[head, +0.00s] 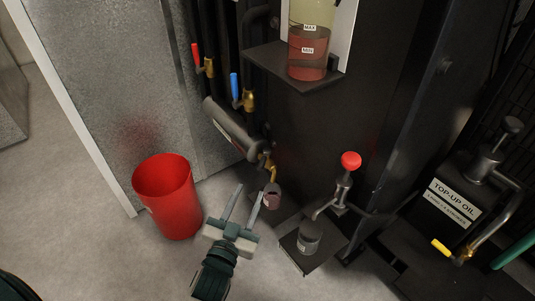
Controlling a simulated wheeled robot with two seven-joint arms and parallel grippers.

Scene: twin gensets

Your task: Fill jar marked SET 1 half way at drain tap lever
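My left gripper (249,190) is open, its two fingers spread apart with only floor showing between them. A small jar with dark reddish contents (272,198) is just right of the right fingertip, below the brass drain tap (268,168) with its yellow lever. I cannot tell whether the finger touches this jar, and its fill level is unclear. A second small jar with a pale label (308,238) stands upright on a dark plate, under a spout with a red knob (350,160). Neither label is readable. My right gripper is not in view.
A red bucket (168,205) stands on the floor to the left. Above are a red lever (196,55), a blue lever (235,86) and a sight vessel marked MAX and MIN (308,60). A top-up oil unit (455,200) is at right.

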